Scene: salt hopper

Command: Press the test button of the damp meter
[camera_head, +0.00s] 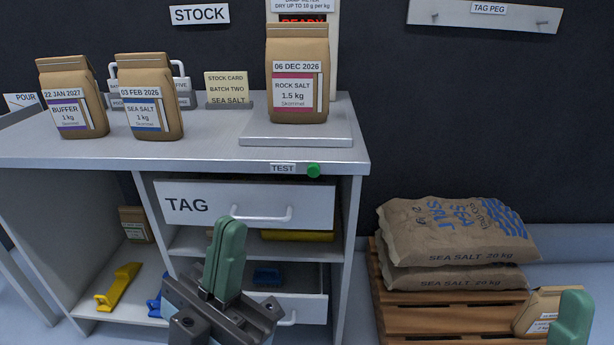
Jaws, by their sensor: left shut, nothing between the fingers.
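The green test button (313,170) sits on the front edge of the counter, right of a label reading TEST (283,168). The damp meter (333,30) is a white panel at the back, partly hidden by a rock salt bag (297,80). Its red display reads READY as far as it shows. The bag stands upright on a grey plate (297,140). My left gripper (226,240) is shut and empty, in front of the TAG drawer, below and left of the button and apart from it. Only a green finger of my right gripper (570,320) shows at the lower right.
Buffer (72,98) and sea salt (148,97) bags stand on the counter (210,148) at left, near a stock card (226,90). The TAG drawer handle (262,215) sticks out below the counter. Sea salt sacks (455,235) lie on a pallet (420,310) at right.

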